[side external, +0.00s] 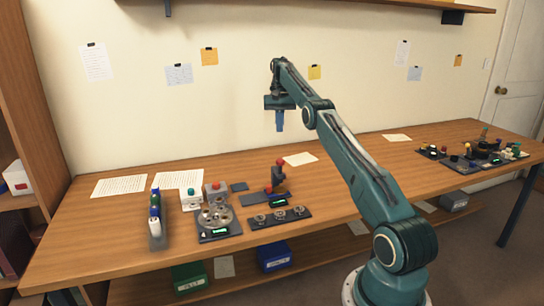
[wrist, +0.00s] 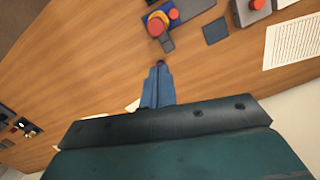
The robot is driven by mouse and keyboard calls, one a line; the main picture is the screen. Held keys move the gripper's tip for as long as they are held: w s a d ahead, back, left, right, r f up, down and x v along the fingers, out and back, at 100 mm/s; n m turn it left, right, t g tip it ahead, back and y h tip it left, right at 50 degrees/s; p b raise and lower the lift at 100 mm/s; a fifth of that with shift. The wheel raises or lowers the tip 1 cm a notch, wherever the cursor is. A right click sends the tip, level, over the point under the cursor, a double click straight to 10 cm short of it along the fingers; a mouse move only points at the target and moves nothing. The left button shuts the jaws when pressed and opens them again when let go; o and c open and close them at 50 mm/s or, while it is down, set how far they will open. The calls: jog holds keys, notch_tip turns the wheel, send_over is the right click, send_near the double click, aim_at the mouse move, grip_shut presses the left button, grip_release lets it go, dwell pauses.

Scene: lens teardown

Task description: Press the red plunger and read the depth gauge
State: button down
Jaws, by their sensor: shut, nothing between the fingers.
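My gripper (side external: 279,122) is shut and empty, pointing down high above the bench; its closed fingers also show in the wrist view (wrist: 159,72). Below it on the bench stands a dark upright device with a red top (side external: 281,161) and a red part low on its side. In the wrist view a red round cap (wrist: 155,25) shows just beyond the fingertips, with yellow and blue parts beside it. A grey box with a red button (side external: 216,186) stands further left. A small green display (side external: 279,203) sits in front of the upright device; its reading is too small to make out.
A dark tray with round metal parts (side external: 217,218) and another green display lies to the left. A strip with several knobs (side external: 292,217) lies in front. A rack with coloured cylinders (side external: 157,230) stands at far left. The bench right of centre (side external: 345,160) is mostly clear.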

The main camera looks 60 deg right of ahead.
notch_tip(320, 180, up, 5)
jog(key=n+h, duration=0.1)
jog(key=n, duration=0.2)
send_over(281, 160)
jog(key=shift+a+t, duration=0.1)
jog(key=shift+t, duration=0.2)
dwell(0.3)
dwell(0.4)
notch_tip(281, 160, down, 14)
dwell(0.9)
